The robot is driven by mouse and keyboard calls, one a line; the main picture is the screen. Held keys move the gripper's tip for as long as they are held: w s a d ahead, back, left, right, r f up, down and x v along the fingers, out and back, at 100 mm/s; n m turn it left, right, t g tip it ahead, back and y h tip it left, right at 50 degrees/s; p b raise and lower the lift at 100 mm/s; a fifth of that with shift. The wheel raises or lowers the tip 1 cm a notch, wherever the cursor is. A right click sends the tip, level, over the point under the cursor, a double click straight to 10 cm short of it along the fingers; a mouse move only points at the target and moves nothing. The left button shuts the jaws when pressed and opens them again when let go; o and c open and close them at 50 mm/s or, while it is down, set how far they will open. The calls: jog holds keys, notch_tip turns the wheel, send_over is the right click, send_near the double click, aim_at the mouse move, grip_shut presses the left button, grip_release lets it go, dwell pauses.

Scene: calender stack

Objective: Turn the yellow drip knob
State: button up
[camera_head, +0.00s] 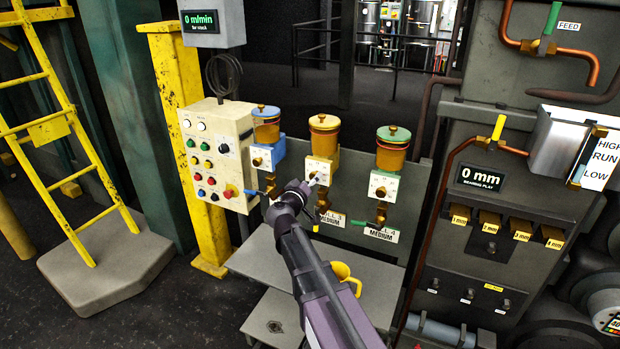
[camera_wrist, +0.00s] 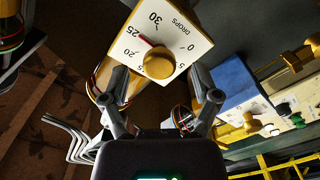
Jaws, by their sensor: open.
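The yellow drip knob (camera_wrist: 159,63) sits on a white dial plate (camera_wrist: 187,48) marked DROPS in the wrist view. Its red pointer is near the 25 mark. In the head view the dial plate (camera_head: 319,167) is on the middle lubricator, whose cup (camera_head: 324,138) is yellow-amber; the knob there is partly hidden by my gripper. My gripper (camera_wrist: 160,88) is open, one finger on each side below the knob in the wrist view. I cannot tell whether a finger touches it. My gripper also shows in the head view (camera_head: 311,182).
A blue lubricator (camera_head: 265,125) is to the left and a green-topped one (camera_head: 392,148) to the right, both close. A control box (camera_head: 218,150) stands farther left. A grey bench (camera_head: 365,275) and a yellow funnel-like item (camera_head: 345,272) are below my arm.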

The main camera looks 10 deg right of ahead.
jog(key=shift+x, duration=1.2)
grip_shut()
